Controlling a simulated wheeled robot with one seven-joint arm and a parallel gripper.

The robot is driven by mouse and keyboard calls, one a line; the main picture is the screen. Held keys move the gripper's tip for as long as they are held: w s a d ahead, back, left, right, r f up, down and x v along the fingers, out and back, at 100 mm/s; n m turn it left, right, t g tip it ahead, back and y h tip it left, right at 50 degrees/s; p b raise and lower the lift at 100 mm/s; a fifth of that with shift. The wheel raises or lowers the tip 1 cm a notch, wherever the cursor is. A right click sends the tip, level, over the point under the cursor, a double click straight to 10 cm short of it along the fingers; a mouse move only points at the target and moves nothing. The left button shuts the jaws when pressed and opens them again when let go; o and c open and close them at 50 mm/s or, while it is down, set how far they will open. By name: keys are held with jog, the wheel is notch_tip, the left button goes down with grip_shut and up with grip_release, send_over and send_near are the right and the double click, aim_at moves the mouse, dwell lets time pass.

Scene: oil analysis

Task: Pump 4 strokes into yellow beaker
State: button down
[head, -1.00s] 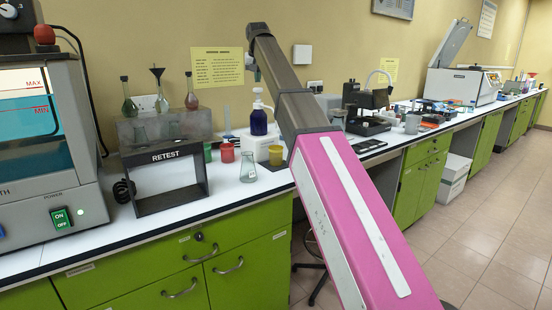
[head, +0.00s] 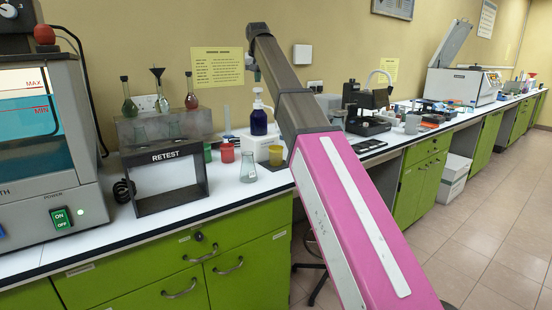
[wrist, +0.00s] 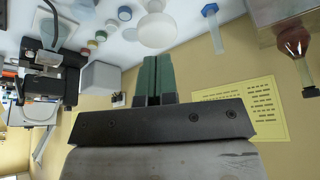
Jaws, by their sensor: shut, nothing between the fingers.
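A dark blue pump bottle (head: 258,123) with a white pump head (head: 257,91) stands on a white box-like stand on the bench in the head view. A yellow beaker (head: 276,155) stands just right of and in front of it, partly behind my arm. My gripper (wrist: 157,58) shows two green fingers closed together in the wrist view, with nothing between them. The white pump head also shows in the wrist view (wrist: 157,28), just beyond the fingertips; I cannot tell whether they touch.
A red beaker (head: 227,153) and a green beaker (head: 207,152) stand left of the pump. A clear flask (head: 248,166) stands in front. A grey RETEST rack (head: 168,185) with flasks is further left. A microscope-like black device (head: 367,105) stands to the right.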

jog(key=shift+f, duration=0.3)
jog(key=shift+f, duration=1.65)
jog(key=shift+r, duration=1.95)
jog(key=shift+f, duration=0.2)
jog(key=shift+f, duration=1.75)
jog(key=shift+r, duration=1.95)
jog(key=shift+f, duration=0.45)
